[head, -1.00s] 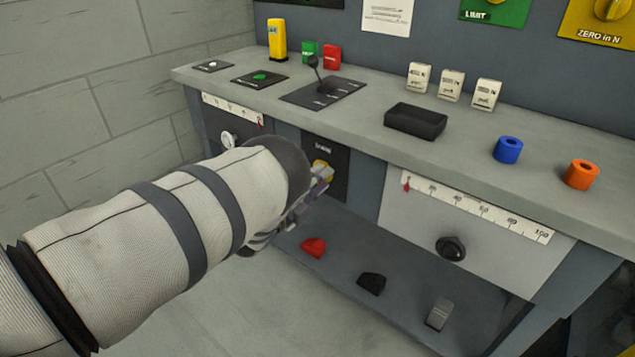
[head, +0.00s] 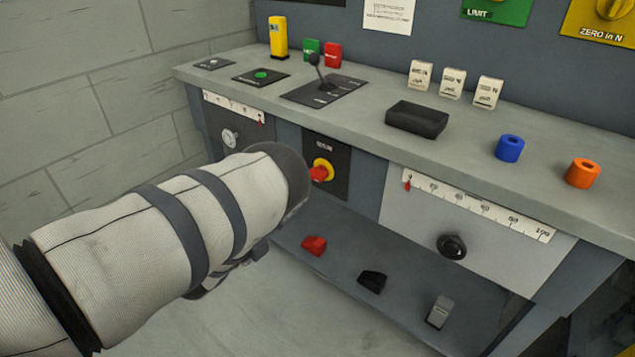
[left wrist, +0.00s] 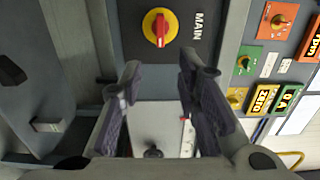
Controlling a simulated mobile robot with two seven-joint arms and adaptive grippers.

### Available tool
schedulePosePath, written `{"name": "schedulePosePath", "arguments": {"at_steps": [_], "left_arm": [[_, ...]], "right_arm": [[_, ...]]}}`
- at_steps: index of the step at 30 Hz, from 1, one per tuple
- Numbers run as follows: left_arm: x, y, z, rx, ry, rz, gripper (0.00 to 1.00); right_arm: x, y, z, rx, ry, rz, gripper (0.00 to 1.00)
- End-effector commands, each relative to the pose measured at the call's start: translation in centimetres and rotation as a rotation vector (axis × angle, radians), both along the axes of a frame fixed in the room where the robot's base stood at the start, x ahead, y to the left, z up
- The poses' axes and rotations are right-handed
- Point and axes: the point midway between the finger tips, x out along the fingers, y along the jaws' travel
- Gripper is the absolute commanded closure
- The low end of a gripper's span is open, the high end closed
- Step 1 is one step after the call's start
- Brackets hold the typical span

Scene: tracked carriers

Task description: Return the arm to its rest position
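My left arm (head: 190,215) comes in from the left in a white sleeve with grey bands. Its gripper is mostly hidden behind the sleeve in the head view. In the left wrist view my left gripper (left wrist: 160,78) has its two dark fingers apart with nothing between them. The red and yellow MAIN rotary switch (head: 321,171) is on a dark panel on the bench front, to the right of the arm's end. It also shows in the left wrist view (left wrist: 159,28), beyond the fingertips and apart from them. My right gripper is not in view.
The bench top (head: 345,120) carries a lever (head: 318,70), a black tray (head: 417,120), and blue (head: 509,148) and orange (head: 583,173) rings. A black knob (head: 452,246) is on the front. Red (head: 314,245), black (head: 372,282) and grey (head: 440,312) pedals sit below. The floor in front is clear.

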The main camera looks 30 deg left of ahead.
Motion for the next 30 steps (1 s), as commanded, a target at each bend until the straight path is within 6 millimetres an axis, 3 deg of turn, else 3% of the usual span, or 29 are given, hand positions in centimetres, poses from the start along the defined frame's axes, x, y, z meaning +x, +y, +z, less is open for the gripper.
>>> {"name": "schedulePosePath", "arguments": {"at_steps": [4,7,10,13,15,18,21,24,30], "left_arm": [[-0.7,0.3,-0.9,-0.053,0.059,0.041,0.70],[-4.5,0.9,-4.9,-0.278,0.300,0.222,0.70],[-12.3,-0.4,-9.8,-0.586,0.618,0.500,0.70],[-21.4,-3.8,-12.4,-0.830,0.892,0.781,0.70],[-27.4,-6.6,-12.6,-0.951,1.054,0.969,0.70],[-34.4,-10.1,-11.4,-1.048,1.231,1.197,0.70],[-39.0,-12.4,-9.9,-1.084,1.343,1.355,0.70],[-41.2,-13.5,-9.1,-1.091,1.396,1.435,0.70],[-41.7,-13.6,-9.1,-1.089,1.408,1.456,0.70]], "right_arm": [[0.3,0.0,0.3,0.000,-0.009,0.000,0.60],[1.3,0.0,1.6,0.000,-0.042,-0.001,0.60],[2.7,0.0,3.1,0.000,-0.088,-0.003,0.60],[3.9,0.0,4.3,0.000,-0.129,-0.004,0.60],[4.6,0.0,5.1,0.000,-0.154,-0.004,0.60],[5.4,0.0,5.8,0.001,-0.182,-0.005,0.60],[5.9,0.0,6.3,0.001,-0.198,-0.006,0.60],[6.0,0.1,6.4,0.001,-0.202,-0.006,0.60],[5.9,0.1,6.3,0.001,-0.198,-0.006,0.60]]}}
